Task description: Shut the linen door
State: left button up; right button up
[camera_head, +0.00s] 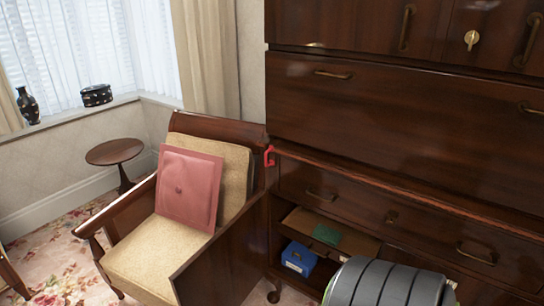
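The linen door appears to be the dark wood panel (222,262) standing open at the lower left of the big wooden cabinet (400,130). It juts out towards the front of the chair. The right part of the compartment is hidden by a grey ribbed rounded part at the bottom, likely mine. Neither of my grippers shows in this view.
A cream armchair (150,250) with a pink cushion (190,187) stands close to the open door on its left. A small red hook-shaped piece (269,156) is at the cabinet's left edge. A round side table (114,152) stands at the back left.

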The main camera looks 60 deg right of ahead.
aim_at(224, 271)
jog(key=i+z, duration=0.45)
jog(key=i+j+z, duration=0.1)
jog(key=i+z, duration=0.35)
jog(key=i+j+z, duration=0.3)
jog(key=z, duration=0.15)
jog(key=i+j+z, duration=0.2)
jog(key=z, duration=0.25)
jog(key=i+j+z, duration=0.15)
jog(key=z, duration=0.3)
jog(key=i+j+z, duration=0.1)
jog(key=j+z, duration=0.6)
jog(key=z, duration=0.25)
jog(key=i+j, duration=0.05)
